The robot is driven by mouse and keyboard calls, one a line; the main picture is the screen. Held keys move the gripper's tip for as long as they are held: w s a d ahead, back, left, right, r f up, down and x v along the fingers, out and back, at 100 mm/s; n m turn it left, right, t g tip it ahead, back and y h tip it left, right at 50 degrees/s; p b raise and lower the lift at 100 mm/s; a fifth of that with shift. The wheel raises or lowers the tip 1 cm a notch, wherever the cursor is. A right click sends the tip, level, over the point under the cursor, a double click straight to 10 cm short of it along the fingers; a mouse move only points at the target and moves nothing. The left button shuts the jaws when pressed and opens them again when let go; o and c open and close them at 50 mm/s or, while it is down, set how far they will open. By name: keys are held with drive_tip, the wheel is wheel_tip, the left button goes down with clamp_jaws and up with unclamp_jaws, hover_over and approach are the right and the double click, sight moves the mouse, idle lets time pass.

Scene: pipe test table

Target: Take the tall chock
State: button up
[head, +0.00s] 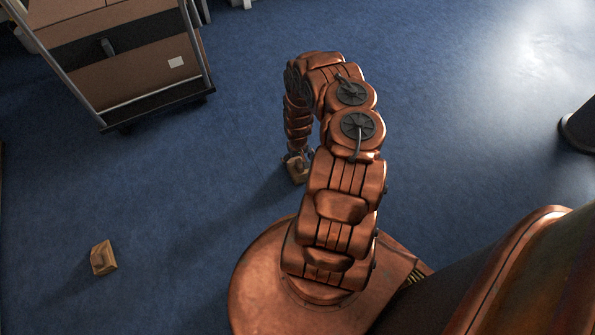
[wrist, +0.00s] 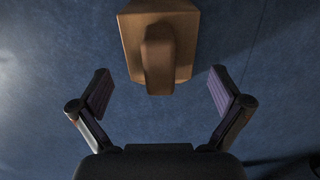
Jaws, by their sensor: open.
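A brown wooden chock with a raised middle block (wrist: 184,20) lies on the blue floor ahead of my gripper (wrist: 160,92) in the wrist view. My gripper is open and empty, its two dark-padded fingers spread wide. The chock's near end reaches close to the line between the fingertips, with a gap on each side. In the head view this chock (head: 298,171) shows partly below the end of my arm. A second brown chock (head: 104,258) lies on the floor at lower left. I cannot tell from these views which chock is taller.
A cart (head: 156,108) carrying large brown boxes (head: 130,75) stands at upper left. A dark rounded object (head: 580,125) stands at the right edge. The blue floor between the two chocks is clear.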

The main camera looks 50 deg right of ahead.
wheel_tip(320, 180, down, 3)
drive_tip(key=shift+r+b, duration=0.1)
drive_tip(key=shift+b, duration=0.5)
drive_tip(key=c, duration=1.4)
